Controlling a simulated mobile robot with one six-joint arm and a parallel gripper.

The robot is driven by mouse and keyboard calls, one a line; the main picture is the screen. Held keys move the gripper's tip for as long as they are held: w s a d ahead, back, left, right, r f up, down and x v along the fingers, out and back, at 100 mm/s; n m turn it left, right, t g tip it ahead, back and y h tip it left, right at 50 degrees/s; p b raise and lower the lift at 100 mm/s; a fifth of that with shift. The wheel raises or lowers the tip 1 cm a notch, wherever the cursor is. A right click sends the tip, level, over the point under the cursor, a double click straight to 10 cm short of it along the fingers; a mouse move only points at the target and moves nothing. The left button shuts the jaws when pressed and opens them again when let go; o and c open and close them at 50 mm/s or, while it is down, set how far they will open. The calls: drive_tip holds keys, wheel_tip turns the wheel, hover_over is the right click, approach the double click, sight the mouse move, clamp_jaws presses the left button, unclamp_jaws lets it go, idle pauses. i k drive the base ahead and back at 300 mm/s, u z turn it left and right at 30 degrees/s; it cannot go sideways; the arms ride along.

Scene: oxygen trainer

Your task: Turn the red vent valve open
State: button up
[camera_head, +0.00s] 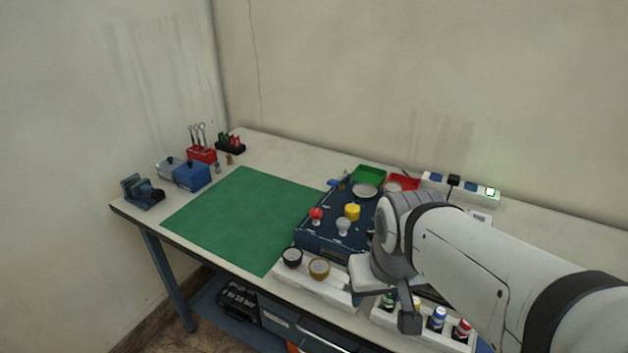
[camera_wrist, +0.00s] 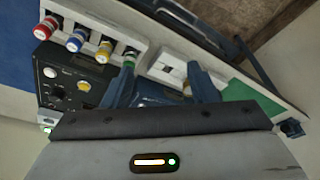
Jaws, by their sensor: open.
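The red vent valve (camera_head: 316,214) is a small red knob standing near the left front of the dark blue trainer panel (camera_head: 338,247). A yellow knob (camera_head: 352,211) and a pale grey knob (camera_head: 343,227) stand to its right on the same panel. My gripper (camera_head: 407,312) is to the right of and in front of the panel, apart from the red knob, over the rack of bottles. In the wrist view my gripper (camera_wrist: 162,82) has its two fingers spread, with no object clearly held between them. I cannot make out the red valve in the wrist view.
A white rack with bottles capped red (camera_wrist: 46,28), blue (camera_wrist: 77,40), yellow and green is close to my gripper. A white tray (camera_head: 336,290) with black and brown round parts lies before the panel. The green mat (camera_head: 240,215) is clear. A power strip (camera_head: 470,190) lies behind.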

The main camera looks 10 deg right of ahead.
sight(315, 214)
drive_tip(key=z, duration=2.3)
drive_tip(key=k, duration=1.2)
drive_tip(key=u, duration=1.6)
drive_tip(key=i, duration=1)
drive_tip(key=u, duration=0.1)
